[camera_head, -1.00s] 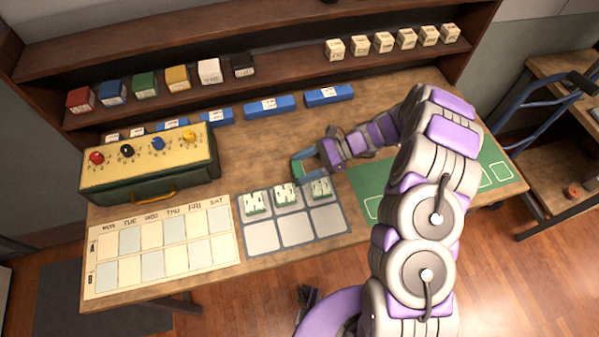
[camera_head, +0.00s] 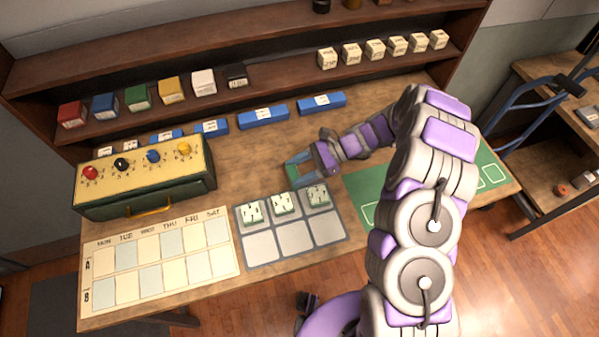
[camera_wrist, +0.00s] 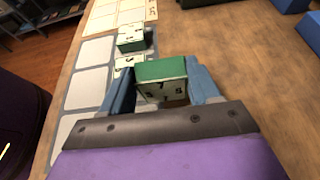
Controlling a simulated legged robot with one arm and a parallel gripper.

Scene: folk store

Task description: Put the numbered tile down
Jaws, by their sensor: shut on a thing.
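My gripper (camera_head: 297,171) is shut on a green-and-white numbered tile (camera_wrist: 161,79), held between its two blue-grey fingers. In the wrist view the tile's white face has dark marks that I cannot read. In the head view the gripper is just behind the grey tile mat (camera_head: 242,246), near its back right part. The front row of the mat is empty. I cannot tell whether the held tile touches the table.
A weekday chart (camera_head: 158,291) lies left of the mat, and a green box with coloured knobs (camera_head: 145,172) stands behind it. A green board (camera_head: 359,186) lies to the right, partly behind my arm. Blue blocks (camera_head: 263,117) line the back; bare wood lies between.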

